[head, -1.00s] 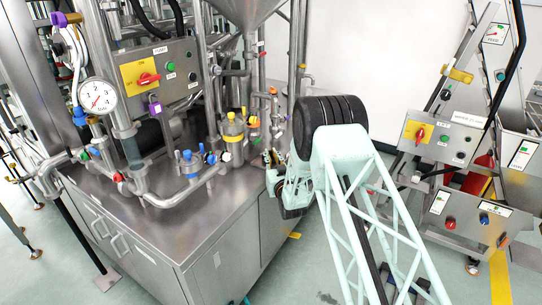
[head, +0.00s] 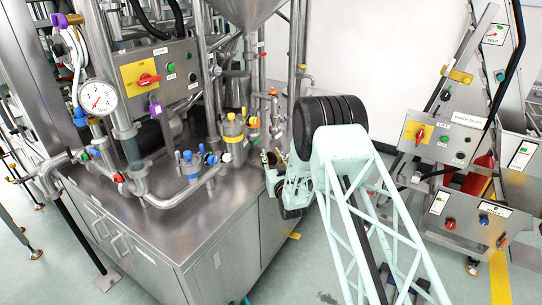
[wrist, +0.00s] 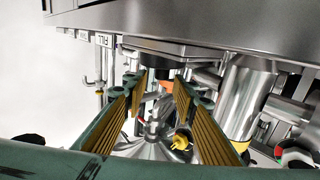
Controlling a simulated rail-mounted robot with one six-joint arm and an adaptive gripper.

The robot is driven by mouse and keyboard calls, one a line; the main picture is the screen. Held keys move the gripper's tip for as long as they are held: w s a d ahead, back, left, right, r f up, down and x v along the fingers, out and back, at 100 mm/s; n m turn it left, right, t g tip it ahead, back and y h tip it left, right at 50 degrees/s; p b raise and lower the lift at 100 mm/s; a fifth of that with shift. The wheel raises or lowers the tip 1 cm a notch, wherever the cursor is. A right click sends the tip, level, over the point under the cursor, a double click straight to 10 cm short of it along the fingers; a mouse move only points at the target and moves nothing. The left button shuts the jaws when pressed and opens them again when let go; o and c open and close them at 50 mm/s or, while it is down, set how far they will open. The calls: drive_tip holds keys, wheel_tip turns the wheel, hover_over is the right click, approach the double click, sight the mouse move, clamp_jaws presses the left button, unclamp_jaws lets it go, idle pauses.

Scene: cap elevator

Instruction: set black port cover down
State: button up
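My gripper (wrist: 160,83) has two green fingers with ribbed brown pads, set apart in the wrist view. A short black cylindrical piece (wrist: 161,66), which looks like the black port cover, shows between the fingertips against a grey plate (wrist: 200,50). I cannot tell whether the pads touch it. In the head view my gripper (head: 271,160) is at the right edge of the steel worktop, partly hidden by my arm; the cover cannot be made out there.
The steel worktop (head: 190,225) is bare at its front. A yellow-topped fitting (head: 232,130), blue-capped fittings (head: 188,160) and pipes stand left of my gripper. A control panel (head: 435,138) stands at the right. In the wrist view, a steel cylinder (wrist: 245,95) is close by the right finger.

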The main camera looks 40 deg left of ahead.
drive_tip(key=p+v, duration=0.1)
drive_tip(key=v, duration=1.1)
drive_tip(key=shift+p, duration=0.35)
drive_tip(key=shift+w+r, duration=0.15)
idle(0.5)
